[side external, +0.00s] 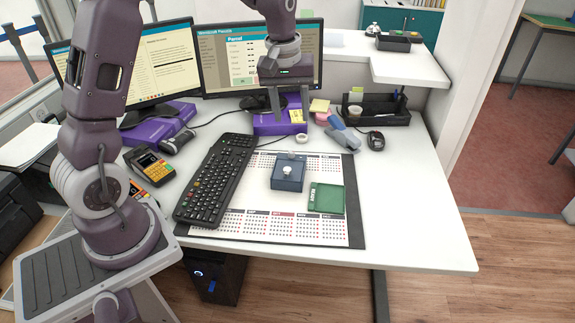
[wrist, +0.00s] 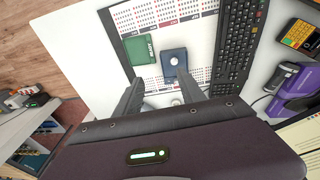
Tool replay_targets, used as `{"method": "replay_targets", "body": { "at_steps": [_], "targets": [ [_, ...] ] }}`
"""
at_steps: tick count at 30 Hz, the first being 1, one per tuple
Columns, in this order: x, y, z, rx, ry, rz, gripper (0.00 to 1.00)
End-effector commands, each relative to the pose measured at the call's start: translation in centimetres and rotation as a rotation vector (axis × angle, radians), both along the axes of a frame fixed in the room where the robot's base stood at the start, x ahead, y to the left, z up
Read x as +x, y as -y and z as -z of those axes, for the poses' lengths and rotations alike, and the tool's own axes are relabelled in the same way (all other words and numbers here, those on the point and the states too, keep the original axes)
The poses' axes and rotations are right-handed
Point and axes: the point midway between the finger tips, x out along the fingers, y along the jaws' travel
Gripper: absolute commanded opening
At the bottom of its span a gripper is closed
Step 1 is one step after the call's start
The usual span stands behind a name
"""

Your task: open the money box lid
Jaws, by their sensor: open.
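The money box (side external: 288,174) is a small dark blue box with a white round knob on its top. It stands on the calendar desk mat, and its lid looks shut. In the wrist view the money box (wrist: 174,66) shows beyond my fingertips, with the white knob in the middle of its top. My gripper (side external: 290,112) is open and empty, raised above the desk behind the box in the side view. In the wrist view the two fingers of my gripper (wrist: 160,85) are spread apart, with nothing between them.
A green item (side external: 326,198) lies right of the box on the calendar mat (side external: 262,222). A black keyboard (side external: 216,178) lies to the left. The desk's right side is clear.

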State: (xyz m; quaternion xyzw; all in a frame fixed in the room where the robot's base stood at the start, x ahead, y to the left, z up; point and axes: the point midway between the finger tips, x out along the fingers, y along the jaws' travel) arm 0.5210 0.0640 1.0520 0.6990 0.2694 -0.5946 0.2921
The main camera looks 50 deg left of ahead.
Motion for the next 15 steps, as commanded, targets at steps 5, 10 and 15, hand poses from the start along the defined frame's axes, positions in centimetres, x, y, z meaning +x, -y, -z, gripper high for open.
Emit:
{"method": "replay_targets", "body": {
  "at_steps": [5, 10, 15],
  "targets": [
    [3.7, -5.1, 11.5, -0.042, -0.107, -0.244, 0.47],
    [4.1, -6.8, 16.3, -0.054, -0.141, -0.337, 0.47],
    [4.1, -6.8, 19.2, -0.055, -0.145, -0.342, 0.47]
  ]
}}
